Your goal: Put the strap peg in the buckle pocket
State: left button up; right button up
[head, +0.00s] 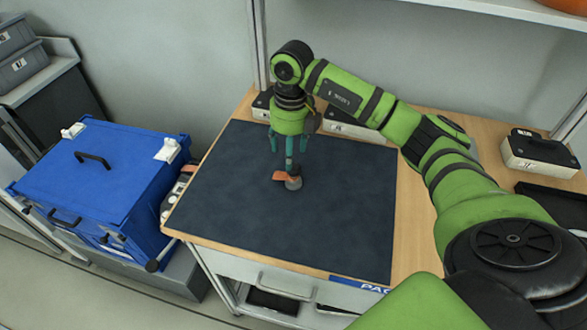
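My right gripper (289,155) points straight down over the dark mat (240,215) on the workbench. Its teal fingers are spread apart, with nothing visible between them. Just below the fingertips, a small grey round piece (293,184) with an orange-red flat part (281,176) sits on the mat. The nearest finger ends right above this piece; I cannot tell whether they touch. The piece is too small to tell whether it is the strap peg or the buckle, and I cannot make out a pocket. My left gripper is not in view.
A blue case (100,180) stands left of the bench. White-and-black boxes (355,130) line the back edge behind the gripper, with another box (538,152) at the right. A shelf (490,8) hangs above. Most of the mat is clear.

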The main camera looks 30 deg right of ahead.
aim_at(294, 167)
jog(key=shift+s+d, duration=0.15)
jog(key=shift+d, duration=0.35)
jog(key=shift+f+h+p, duration=0.3)
jog(key=shift+f+p, duration=0.05)
jog(key=shift+f, duration=0.05)
jog(key=f+p, duration=0.1)
jog(key=f, duration=0.2)
jog(key=f+p, duration=0.1)
jog(key=f, duration=0.1)
jog(key=shift+s+a+f+p, duration=0.15)
jog(key=shift+s+p, duration=0.15)
jog(key=shift+s, duration=0.05)
jog(key=shift+f, duration=0.25)
grip_shut()
